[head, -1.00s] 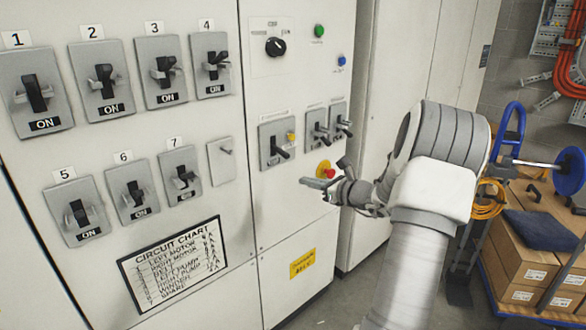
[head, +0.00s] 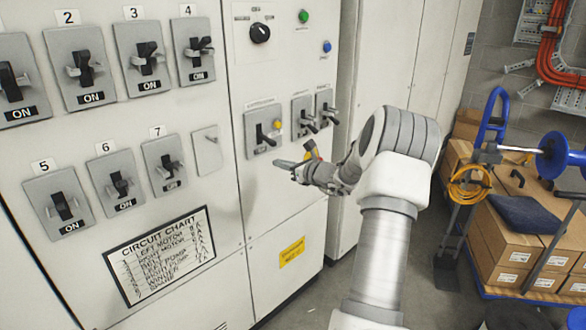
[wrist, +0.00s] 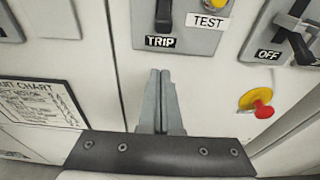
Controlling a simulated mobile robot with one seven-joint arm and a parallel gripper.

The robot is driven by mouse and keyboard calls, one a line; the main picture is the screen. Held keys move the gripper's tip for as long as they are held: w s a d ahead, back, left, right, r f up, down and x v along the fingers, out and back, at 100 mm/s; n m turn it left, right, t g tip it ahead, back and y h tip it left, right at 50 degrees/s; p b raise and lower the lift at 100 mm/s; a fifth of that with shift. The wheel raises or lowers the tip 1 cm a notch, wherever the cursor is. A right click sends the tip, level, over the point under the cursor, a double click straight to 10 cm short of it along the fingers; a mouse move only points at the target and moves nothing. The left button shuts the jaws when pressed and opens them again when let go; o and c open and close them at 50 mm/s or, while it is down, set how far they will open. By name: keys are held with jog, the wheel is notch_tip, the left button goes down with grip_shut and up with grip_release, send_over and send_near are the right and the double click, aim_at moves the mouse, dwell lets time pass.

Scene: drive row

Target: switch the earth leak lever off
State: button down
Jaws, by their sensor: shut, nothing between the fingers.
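The earth leak switch appears to be the grey plate (head: 252,146) with a black lever (head: 264,136) and a yellow button, though its title is too small to read. In the wrist view the black lever (wrist: 165,14) is cut by the top edge, with a TRIP label below it and a yellow TEST button (wrist: 217,3) at its right. The lever slants downward in the head view. My gripper (head: 277,163) is shut and empty, just below the plate. In the wrist view its closed fingertips (wrist: 160,73) are under the TRIP label, apart from the lever.
Two more lever switches (head: 304,116) (head: 327,108) stand right of it; one reads OFF in the wrist view. A red button on a yellow base (wrist: 261,106) sits lower right. Numbered breakers (head: 84,69) fill the left panel. A cart with boxes (head: 520,235) stands at right.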

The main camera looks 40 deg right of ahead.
aim_at(266, 139)
jog(key=shift+w+r, duration=0.25)
jog(key=shift+r, duration=0.7)
jog(key=shift+w+r, duration=0.25)
jog(key=shift+r, duration=0.65)
jog(key=shift+r+p, duration=0.1)
jog(key=shift+p, duration=0.2)
jog(key=shift+r+g+p, duration=0.2)
jog(key=shift+g+p, duration=0.1)
jog(key=shift+p, duration=0.55)
